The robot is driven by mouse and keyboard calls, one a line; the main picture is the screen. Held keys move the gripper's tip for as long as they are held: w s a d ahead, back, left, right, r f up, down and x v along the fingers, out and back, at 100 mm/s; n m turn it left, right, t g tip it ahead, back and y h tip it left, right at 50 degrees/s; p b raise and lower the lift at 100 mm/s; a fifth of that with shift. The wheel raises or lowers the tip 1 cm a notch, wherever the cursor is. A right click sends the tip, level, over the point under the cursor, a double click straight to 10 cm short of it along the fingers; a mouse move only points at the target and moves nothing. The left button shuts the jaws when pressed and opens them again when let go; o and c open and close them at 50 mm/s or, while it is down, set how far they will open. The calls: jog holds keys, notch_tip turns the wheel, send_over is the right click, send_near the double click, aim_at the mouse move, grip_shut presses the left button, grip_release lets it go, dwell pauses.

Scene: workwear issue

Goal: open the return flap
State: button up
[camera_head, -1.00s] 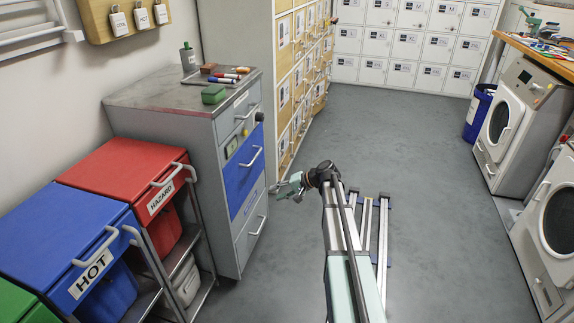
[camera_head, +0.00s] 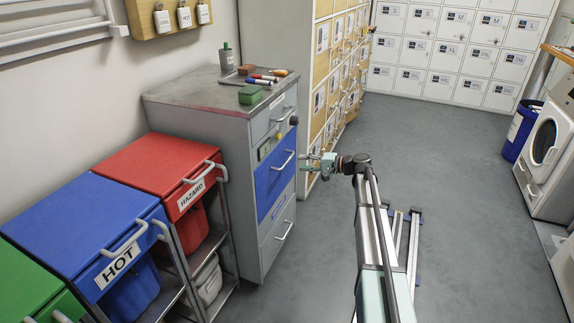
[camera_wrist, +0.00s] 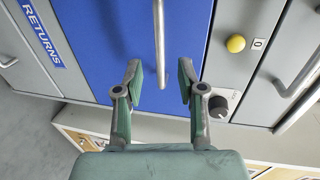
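The return flap is the blue panel (camera_head: 273,182) on the front of the grey cabinet, and it looks shut. It also fills the middle of the wrist view (camera_wrist: 105,40). Its bar handle (camera_head: 283,161) runs up the centre of the wrist view (camera_wrist: 159,40). My gripper (camera_head: 306,164) is just right of the handle in the head view. In the wrist view my gripper (camera_wrist: 161,78) is open, with one finger on each side of the handle's line. I see no contact, and cannot tell the depth gap. A RETURNS label (camera_wrist: 42,32) is on the grey panel beside the flap.
A yellow button (camera_wrist: 236,43) and a dark knob (camera_wrist: 218,105) sit beside the flap, the knob close to one finger. Red (camera_head: 160,165) and blue (camera_head: 80,225) bins stand left of the cabinet. Lockers (camera_head: 318,90) stand behind. The floor (camera_head: 480,200) to the right is clear.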

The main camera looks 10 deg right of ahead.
aim_at(287, 161)
jog(key=b+x, duration=0.1)
jog(key=x, duration=0.7)
grip_shut()
